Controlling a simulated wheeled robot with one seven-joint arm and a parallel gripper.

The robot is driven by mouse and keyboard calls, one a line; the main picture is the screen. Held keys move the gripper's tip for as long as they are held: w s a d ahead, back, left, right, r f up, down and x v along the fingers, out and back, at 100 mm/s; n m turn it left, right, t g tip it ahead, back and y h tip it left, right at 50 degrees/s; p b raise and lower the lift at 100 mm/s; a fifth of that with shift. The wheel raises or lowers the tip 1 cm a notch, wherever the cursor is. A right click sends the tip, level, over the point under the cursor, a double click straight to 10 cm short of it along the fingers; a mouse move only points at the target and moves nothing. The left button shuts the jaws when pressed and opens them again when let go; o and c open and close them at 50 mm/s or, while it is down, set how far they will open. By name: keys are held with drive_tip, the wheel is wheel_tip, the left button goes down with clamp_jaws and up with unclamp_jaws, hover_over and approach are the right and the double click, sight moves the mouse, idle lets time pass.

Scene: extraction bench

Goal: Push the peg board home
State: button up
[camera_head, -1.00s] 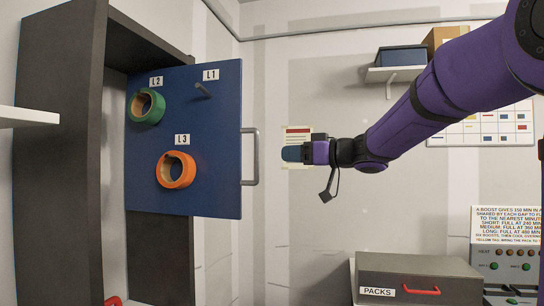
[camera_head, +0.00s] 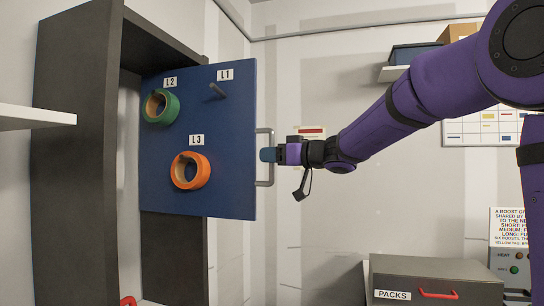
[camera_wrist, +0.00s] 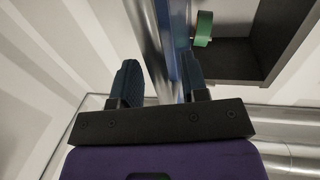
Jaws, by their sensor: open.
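The blue peg board (camera_head: 225,150) stands drawn out of a dark cabinet. It has three pegs labelled L1, L2 and L3. A green ring (camera_head: 170,105) hangs at L2 and an orange ring (camera_head: 203,170) at L3; the L1 peg (camera_head: 217,90) is bare. A metal bar handle (camera_head: 271,140) is on the board's right edge. My gripper (camera_head: 267,155) is at the handle. In the wrist view the handle bar (camera_wrist: 152,40) runs between the fingers of my gripper (camera_wrist: 160,80), which are apart. I cannot tell whether either finger touches the bar.
The dark cabinet (camera_head: 75,170) stands at the left, with a white shelf (camera_head: 30,117) in front of it. A grey PACKS box (camera_head: 430,270) with a red handle is at the lower right. A wall shelf (camera_head: 395,74) is at the upper right. The wall behind the handle is bare apart from a small notice.

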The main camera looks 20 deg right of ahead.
sight(255, 155)
drive_tip(key=shift+a, duration=0.1)
clamp_jaws()
drive_tip(key=x, duration=0.4)
drive_tip(key=shift+s+a, duration=0.2)
drive_tip(key=shift+a, duration=0.15)
drive_tip(key=shift+r, duration=0.1)
unclamp_jaws()
drive_tip(key=shift+w+a, duration=0.1)
drive_tip(key=shift+a, duration=0.05)
drive_tip(key=v, duration=1.1)
